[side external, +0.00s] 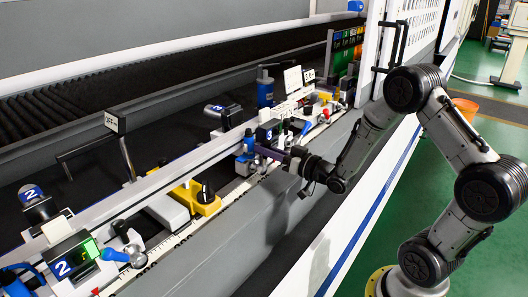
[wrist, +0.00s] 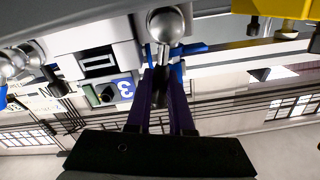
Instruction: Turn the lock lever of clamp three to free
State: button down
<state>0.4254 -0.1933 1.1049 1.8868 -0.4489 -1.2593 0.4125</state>
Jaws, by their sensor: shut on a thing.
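Clamp three, with its small display marked 3 (wrist: 124,89), shows in the wrist view left of my fingers. A silver ball (wrist: 167,24) of the clamp stands just beyond the fingertips. My gripper (wrist: 163,76), with two dark purple fingers, is shut on the blue lock lever (wrist: 190,48), which shows beside the tips; the fingers hide most of it. The lever's exact angle cannot be told.
A yellow block with a black knob (side external: 198,198) sits between the clamps on the rail. The grey front panel (side external: 235,245) is clear.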

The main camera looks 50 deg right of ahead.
jog(key=shift+d+f+m, duration=0.1)
jog(key=shift+d+m, duration=0.2)
jog(key=shift+m, duration=0.2)
jog(key=c, duration=0.8)
grip_release()
jog(key=shift+a, duration=0.1)
